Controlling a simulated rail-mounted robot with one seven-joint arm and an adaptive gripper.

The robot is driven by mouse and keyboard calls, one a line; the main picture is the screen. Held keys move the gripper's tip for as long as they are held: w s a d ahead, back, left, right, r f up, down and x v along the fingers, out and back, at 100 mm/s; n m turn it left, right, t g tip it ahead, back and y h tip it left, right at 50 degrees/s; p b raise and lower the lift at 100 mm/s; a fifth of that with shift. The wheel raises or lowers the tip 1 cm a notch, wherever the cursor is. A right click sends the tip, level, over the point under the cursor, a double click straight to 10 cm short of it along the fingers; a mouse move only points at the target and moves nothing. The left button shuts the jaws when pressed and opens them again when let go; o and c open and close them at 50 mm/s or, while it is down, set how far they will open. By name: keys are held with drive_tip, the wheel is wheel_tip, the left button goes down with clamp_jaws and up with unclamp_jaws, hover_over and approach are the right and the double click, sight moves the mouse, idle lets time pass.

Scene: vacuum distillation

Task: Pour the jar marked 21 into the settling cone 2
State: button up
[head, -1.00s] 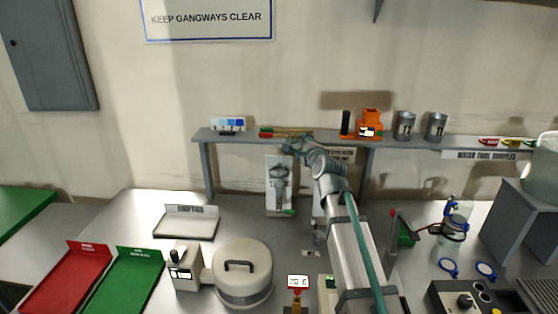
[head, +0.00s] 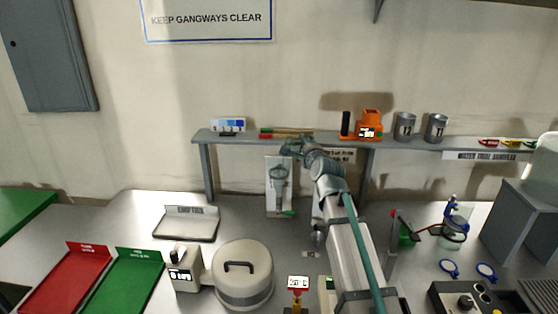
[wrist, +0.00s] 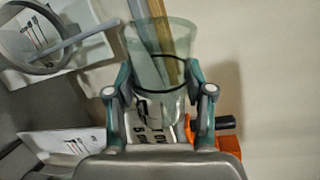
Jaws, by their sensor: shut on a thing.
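My gripper (wrist: 158,95) is shut on a clear glass jar (wrist: 162,62), with one finger on each side of it. No number on the jar can be read. In the head view my gripper (head: 288,150) is just in front of the shelf, and the jar is too small to make out. A grey ring-topped shape (head: 279,174), possibly a settling cone, stands below it in front of a white card. In the wrist view a round rim (wrist: 38,40) shows at upper left, apart from the jar. No cone number can be read.
The shelf (head: 225,138) behind carries rods, an orange device (head: 369,124) and two grey cans (head: 405,126) at its right. A lidded round pot (head: 243,275) and a white tray (head: 187,225) stand on the bench. A grey stand (head: 515,225) is at right.

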drive_tip(key=shift+s+a+r+n+p, duration=0.2)
drive_tip(key=shift+a+r+n+p, duration=0.2)
drive_tip(key=shift+a+n+p, duration=0.35)
idle(1.0)
drive_tip(key=shift+r+n+h+p, duration=0.35)
drive_tip(key=shift+n+p, duration=0.15)
drive_tip(key=shift+n, duration=0.15)
idle(1.2)
drive_tip(key=shift+f, duration=0.1)
idle(0.3)
